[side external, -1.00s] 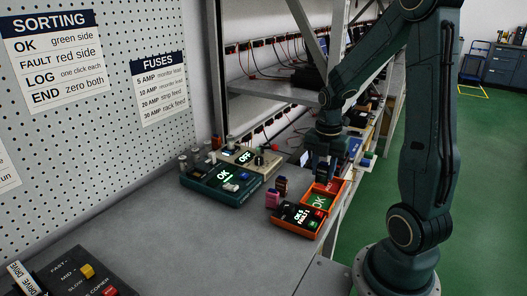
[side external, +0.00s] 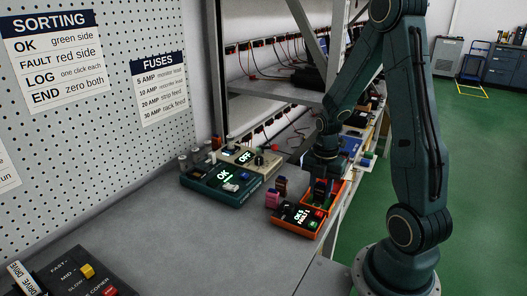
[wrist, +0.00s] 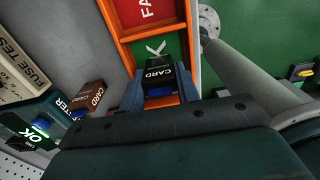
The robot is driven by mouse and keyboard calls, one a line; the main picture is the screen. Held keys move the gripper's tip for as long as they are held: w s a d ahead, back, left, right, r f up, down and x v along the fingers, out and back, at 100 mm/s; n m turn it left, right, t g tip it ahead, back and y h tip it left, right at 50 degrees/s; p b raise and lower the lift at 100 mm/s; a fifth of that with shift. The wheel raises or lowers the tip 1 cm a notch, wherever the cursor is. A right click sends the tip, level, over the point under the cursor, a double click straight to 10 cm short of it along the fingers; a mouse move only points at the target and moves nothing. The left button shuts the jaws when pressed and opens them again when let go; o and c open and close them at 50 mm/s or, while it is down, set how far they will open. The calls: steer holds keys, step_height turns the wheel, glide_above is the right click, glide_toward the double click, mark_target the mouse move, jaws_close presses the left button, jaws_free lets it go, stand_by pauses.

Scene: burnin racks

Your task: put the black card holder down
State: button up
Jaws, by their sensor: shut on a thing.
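In the side view my gripper (side external: 321,182) is low over the tray (side external: 341,193). I cannot tell whether the holder touches the tray floor.
An orange counter box (side external: 297,217) stands in front of the tray. A pink holder (side external: 272,199) and a darker one stand left of it.

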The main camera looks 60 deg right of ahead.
mark_target(321, 186)
steer(key=shift+f, duration=0.25)
steer(key=o, duration=1)
steer(key=shift+r, duration=6.15)
steer(key=shift+a, duration=0.1)
